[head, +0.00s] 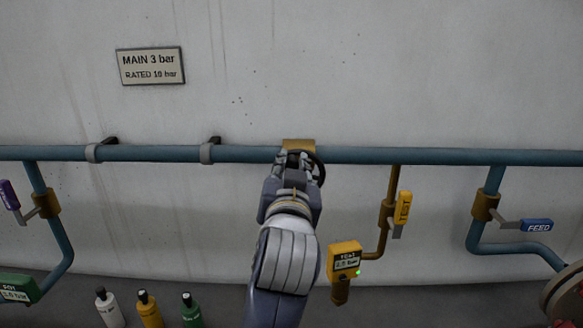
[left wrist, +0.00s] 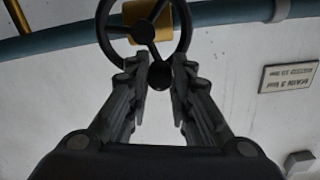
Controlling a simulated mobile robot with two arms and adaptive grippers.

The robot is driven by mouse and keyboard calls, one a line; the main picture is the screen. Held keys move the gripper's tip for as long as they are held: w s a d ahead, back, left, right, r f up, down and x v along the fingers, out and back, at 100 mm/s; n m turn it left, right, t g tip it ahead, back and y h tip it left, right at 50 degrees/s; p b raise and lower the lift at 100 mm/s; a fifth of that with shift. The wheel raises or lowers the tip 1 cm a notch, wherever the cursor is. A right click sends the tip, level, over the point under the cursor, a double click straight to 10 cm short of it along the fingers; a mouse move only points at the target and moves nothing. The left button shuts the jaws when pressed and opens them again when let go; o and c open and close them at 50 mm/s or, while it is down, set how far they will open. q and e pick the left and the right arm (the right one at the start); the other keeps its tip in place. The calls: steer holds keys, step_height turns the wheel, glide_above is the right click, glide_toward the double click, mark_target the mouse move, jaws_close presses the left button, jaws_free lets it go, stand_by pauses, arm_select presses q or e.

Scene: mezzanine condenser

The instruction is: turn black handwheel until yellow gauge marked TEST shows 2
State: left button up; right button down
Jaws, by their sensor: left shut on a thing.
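The black handwheel (head: 321,170) sits on a brass valve body (head: 299,144) on the blue pipe, mostly hidden behind my left gripper (head: 294,161). In the left wrist view the handwheel (left wrist: 145,33) shows its rim, spokes and hub. My left gripper (left wrist: 160,68) has its fingers on both sides of a dark round knob (left wrist: 159,76) at the wheel's rim and is shut on it. The yellow gauge marked TEST (head: 345,260) hangs right of my arm, with a green light. Its number is too small to read surely. My right gripper is out of view.
A yellow TEST lever (head: 403,208) and a blue FEED lever (head: 536,225) are to the right. A purple lever (head: 9,194) and green gauge (head: 17,288) are at the left. Several bottles (head: 150,310) stand below. A plate reads MAIN 3 bar (head: 151,66).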

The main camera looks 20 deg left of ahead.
arm_select(q)
jaws_close()
steer(key=shift+r+p, duration=0.15)
steer(key=shift+p, duration=0.15)
steer(key=m+p, duration=0.1)
steer(key=d+m+p, duration=0.1)
steer(key=m, duration=0.1)
steer(key=shift+w+r+p, duration=0.15)
steer(key=shift+r+p, duration=0.05)
steer(key=shift+p, duration=0.2)
steer(key=shift+w+d+f+m+p, duration=0.15)
steer(key=shift+d+m+p, duration=0.2)
steer(key=shift+m, duration=0.35)
steer(key=shift+a, duration=0.1)
steer(key=o, duration=0.8)
jaws_free()
steer(key=shift+o, duration=0.9)
steer(key=shift+w+a+f, duration=0.1)
steer(key=shift+w+f, duration=0.05)
